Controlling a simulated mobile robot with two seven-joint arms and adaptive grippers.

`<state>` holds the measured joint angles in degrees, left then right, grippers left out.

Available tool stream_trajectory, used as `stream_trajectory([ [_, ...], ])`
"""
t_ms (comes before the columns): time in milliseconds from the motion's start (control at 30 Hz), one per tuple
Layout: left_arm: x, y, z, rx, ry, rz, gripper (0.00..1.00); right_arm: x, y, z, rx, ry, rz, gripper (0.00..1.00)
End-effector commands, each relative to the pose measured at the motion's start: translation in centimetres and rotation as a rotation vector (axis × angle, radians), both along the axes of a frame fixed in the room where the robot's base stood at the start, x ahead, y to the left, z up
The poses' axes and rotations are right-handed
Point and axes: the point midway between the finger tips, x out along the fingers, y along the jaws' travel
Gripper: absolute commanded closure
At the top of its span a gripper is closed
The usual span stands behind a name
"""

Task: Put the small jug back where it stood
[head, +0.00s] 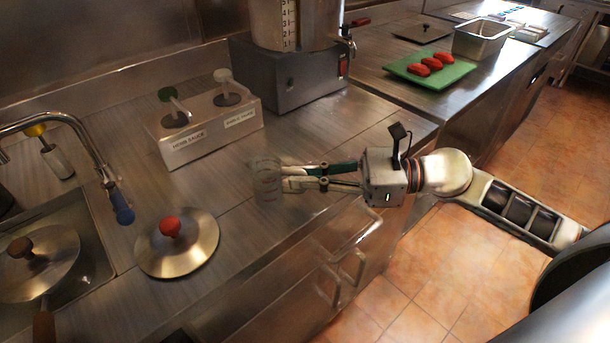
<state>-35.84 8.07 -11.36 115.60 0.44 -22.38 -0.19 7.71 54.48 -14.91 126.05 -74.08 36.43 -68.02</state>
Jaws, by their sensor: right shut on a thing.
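The small jug (265,180) is a translucent grey vessel with faint markings. It appears upright at the counter (240,225), near its front edge; I cannot tell if its base touches the surface. My right gripper (285,180) comes in from the right and is shut on the jug's right side. The fingers hide part of that side. My left gripper is not in view.
A pump sauce holder (205,135) stands behind the jug. A lid with a red knob (178,243) lies front left. A sink with a tap (100,165) is at the left. A large dispenser (290,80) stands at the back. A green board (430,70) holds red pieces.

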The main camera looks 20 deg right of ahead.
Motion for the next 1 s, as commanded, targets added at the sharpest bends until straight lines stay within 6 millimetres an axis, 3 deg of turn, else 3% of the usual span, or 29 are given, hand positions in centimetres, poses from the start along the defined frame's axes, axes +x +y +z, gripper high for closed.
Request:
stream_trajectory([
  [67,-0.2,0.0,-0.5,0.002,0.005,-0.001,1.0,0.0,0.0,-0.5,0.0,0.002,0.0,1.0],
  [100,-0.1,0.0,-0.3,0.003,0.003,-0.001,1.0,0.0,0.0,-0.3,0.0,0.001,0.0,0.81],
  [133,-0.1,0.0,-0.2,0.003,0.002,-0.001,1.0,0.0,0.0,-0.3,0.0,0.001,0.0,0.74],
  [600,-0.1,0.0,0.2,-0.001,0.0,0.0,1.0,-0.1,-0.2,0.3,-0.001,0.0,0.0,0.74],
  [800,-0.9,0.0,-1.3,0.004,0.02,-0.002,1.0,-1.2,-2.3,-0.2,-0.002,0.009,-0.001,0.74],
  [1000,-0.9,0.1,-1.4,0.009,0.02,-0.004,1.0,-2.3,-4.9,0.2,-0.001,0.007,-0.002,0.74],
])
